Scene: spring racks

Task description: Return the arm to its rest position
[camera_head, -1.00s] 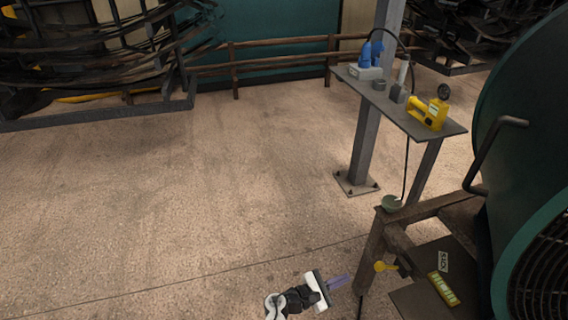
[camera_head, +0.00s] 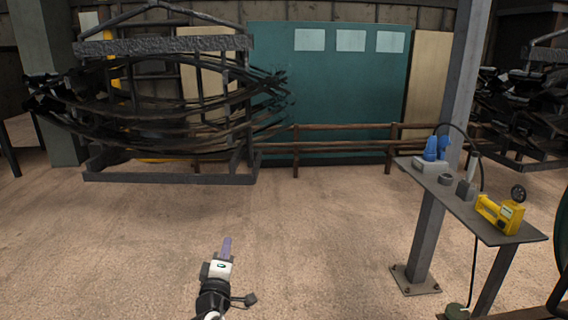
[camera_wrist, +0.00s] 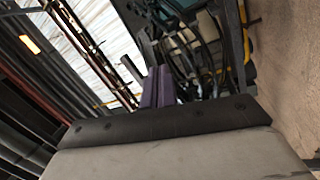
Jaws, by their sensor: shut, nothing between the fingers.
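My gripper (camera_head: 227,246) shows at the bottom of the head view, left of centre. Its thin purple fingers are together, point away from me and hold nothing. Bare floor lies around it, and it touches nothing that I can see. In the wrist view the purple fingers (camera_wrist: 158,86) stand close side by side past the dark edge of the gripper body. Most of my arm is below the head view's edge.
A small shelf (camera_head: 458,205) on a grey post (camera_head: 449,150) stands at the right, with a yellow device (camera_head: 501,214) and a blue item (camera_head: 437,148) on it. A spring rack (camera_head: 170,176) and a wooden rail (camera_head: 340,145) are at the back. The middle floor is clear.

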